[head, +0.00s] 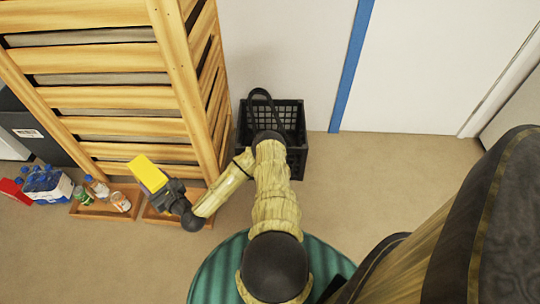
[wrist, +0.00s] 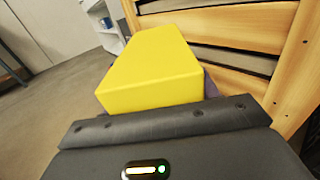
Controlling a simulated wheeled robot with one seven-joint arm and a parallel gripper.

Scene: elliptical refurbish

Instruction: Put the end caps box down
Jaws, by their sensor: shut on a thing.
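The end caps box, a plain yellow box (head: 148,173), is held in my gripper (head: 168,192) in front of the wooden slatted unit. In the wrist view the yellow box (wrist: 155,70) fills the middle, just beyond the dark gripper body (wrist: 165,125). The fingertips are mostly hidden behind the box. The box is tilted in the head view and appears to be above a shallow wooden tray (head: 190,222) on the floor. I cannot tell its exact height.
The wooden slatted unit (head: 120,98) stands close behind the box. Another wooden tray (head: 95,211) holds bottles and a can. A blue bottle pack (head: 47,184) and a red item (head: 14,190) lie at left. A black crate (head: 296,150) stands by the wall. Floor at right is clear.

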